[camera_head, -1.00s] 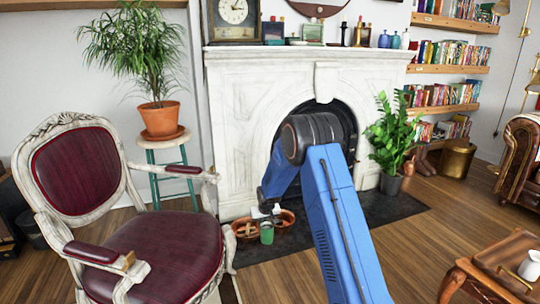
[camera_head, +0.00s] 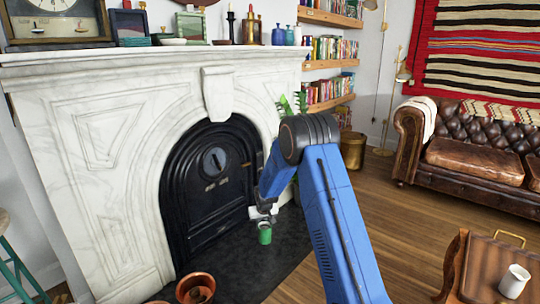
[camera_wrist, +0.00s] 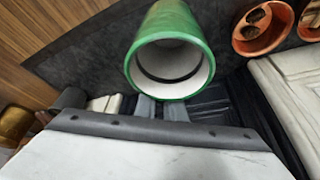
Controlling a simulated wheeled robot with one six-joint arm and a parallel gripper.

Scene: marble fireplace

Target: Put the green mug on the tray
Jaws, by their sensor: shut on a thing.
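The green mug (camera_head: 265,237) hangs from my gripper (camera_head: 263,217), in front of the black fireplace and above the dark hearth. In the wrist view the mug (camera_wrist: 165,30) shows large, its white inside facing the camera. The fingers of my gripper (camera_wrist: 160,108) are shut on it at its near edge; the exact grip is partly hidden. The wooden tray (camera_head: 482,268) with a gold handle is at the lower right of the head view, on a wooden table, well apart from the mug. A white mug (camera_head: 515,279) stands on the tray.
Terracotta pots (camera_head: 196,289) stand on the hearth (camera_head: 262,262) at the lower left. The marble fireplace (camera_head: 105,150) is close on the left. A brown leather sofa (camera_head: 480,155) stands at the right. Wooden floor (camera_head: 400,220) lies clear between hearth, sofa and table.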

